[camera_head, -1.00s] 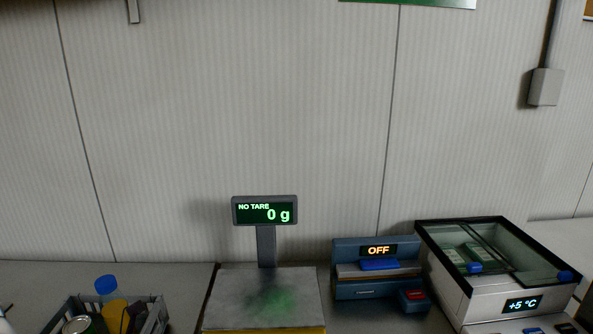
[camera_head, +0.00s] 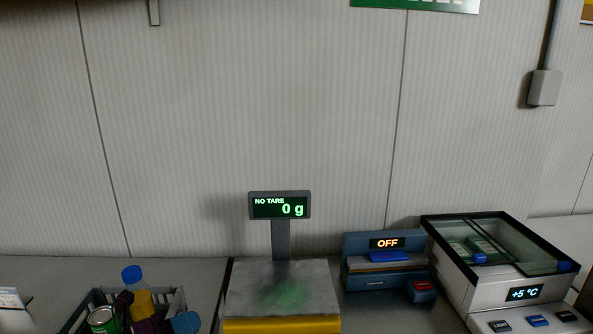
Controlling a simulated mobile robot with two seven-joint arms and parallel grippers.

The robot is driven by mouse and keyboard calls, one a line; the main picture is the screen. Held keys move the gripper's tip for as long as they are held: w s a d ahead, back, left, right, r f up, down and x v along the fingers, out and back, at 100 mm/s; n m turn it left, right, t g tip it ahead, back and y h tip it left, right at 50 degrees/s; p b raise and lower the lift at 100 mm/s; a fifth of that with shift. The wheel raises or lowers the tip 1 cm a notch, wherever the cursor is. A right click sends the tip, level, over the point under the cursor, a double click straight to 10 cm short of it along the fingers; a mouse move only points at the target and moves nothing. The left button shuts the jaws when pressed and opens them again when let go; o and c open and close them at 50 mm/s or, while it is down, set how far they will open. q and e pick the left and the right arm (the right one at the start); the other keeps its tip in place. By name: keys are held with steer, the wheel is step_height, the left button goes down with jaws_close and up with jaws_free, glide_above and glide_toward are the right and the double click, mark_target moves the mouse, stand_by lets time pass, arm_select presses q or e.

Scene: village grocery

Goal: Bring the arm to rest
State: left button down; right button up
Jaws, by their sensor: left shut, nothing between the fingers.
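At the bottom left, dark purple shapes overlap the grey basket (camera_head: 98,296). They look like the end of my left gripper (camera_head: 142,318), which is shut with nothing held. It is partly cut off by the bottom edge and hard to tell apart from the basket's contents. My right gripper is not in view.
The basket holds a yellow bottle with a blue cap (camera_head: 132,275) and a green can (camera_head: 103,320). A scale (camera_head: 300,272) reading 0 g, a blue device (camera_head: 365,283) showing OFF and a glass-topped cooler (camera_head: 472,287) stand to the right. The wall is close behind.

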arm_select(q)
steer(key=s+a+f+n+t+y+b, duration=0.15)
steer(key=a+f+n+t+y, duration=0.35)
steer(key=n, duration=0.8)
steer(key=s+a+f+n+y, duration=0.2)
steer(key=a+f+n+y, duration=0.2)
steer(key=f+n+y, duration=0.55)
steer(key=s+d+f+n+g+h+b, duration=0.1)
steer(key=s+f+n+g, duration=0.3)
steer(key=s+f+n, duration=0.5)
steer(key=s+f, duration=0.2)
steer(key=s, duration=0.4)
steer(key=shift+d+f+n+g, duration=0.15)
steer(key=shift+f+n+g, duration=0.15)
steer(key=shift+n, duration=0.05)
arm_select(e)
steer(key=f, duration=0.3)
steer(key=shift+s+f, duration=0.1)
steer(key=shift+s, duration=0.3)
arm_select(q)
steer(key=shift+h, duration=0.25)
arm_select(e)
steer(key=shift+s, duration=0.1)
